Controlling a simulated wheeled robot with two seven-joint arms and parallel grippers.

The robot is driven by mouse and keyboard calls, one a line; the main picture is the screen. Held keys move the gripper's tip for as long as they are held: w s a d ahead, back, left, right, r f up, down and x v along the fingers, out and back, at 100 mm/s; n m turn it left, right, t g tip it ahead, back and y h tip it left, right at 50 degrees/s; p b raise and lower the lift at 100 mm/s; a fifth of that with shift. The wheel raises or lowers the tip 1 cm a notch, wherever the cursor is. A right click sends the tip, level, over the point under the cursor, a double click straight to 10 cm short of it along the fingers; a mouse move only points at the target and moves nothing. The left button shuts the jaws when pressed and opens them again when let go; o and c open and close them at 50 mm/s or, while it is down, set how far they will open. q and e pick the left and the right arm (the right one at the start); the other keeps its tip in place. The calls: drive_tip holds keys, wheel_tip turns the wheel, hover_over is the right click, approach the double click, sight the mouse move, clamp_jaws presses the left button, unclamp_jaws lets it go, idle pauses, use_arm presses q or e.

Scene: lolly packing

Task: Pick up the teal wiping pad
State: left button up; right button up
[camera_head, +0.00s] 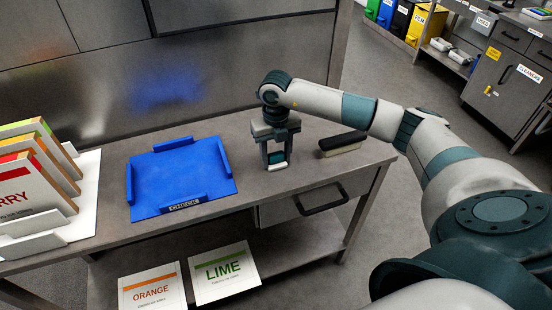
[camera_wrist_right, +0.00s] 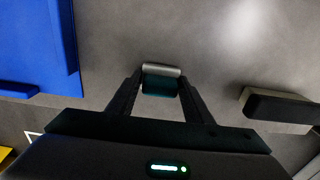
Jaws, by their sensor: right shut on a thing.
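The teal wiping pad (camera_head: 277,157) is between the fingers of my right gripper (camera_head: 277,162) in the head view, with a pale strip along its lower edge. In the right wrist view the teal pad (camera_wrist_right: 160,84) shows between the two fingertips, with a light grey strip along its far side. My right gripper is shut on it, over the bench to the right of the blue tray. I cannot tell whether the pad touches the bench top. My left gripper is not in view.
The blue CHECK tray (camera_head: 180,178) lies left of my right gripper. A dark-handled brush or block (camera_head: 342,144) lies close on its right. The bench's front edge and a drawer handle (camera_head: 322,198) are nearby. Boxes stand in a white rack (camera_head: 88,180) at far left.

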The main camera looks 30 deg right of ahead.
sight(276, 153)
drive_tip(key=shift+r, duration=0.1)
drive_tip(key=shift+w+r+b, duration=0.1)
drive_tip(key=shift+r+b, duration=0.4)
drive_tip(key=shift+r, duration=0.05)
wheel_tip(276, 153, up, 2)
drive_tip(key=shift+r+b, duration=0.1)
drive_tip(key=shift+b, duration=0.6)
drive_tip(key=s+a+r+b, duration=0.3)
drive_tip(key=s+a+r, duration=0.3)
drive_tip(key=a, duration=0.4)
drive_tip(key=shift+r+b, duration=0.3)
drive_tip(key=shift+r, duration=0.45)
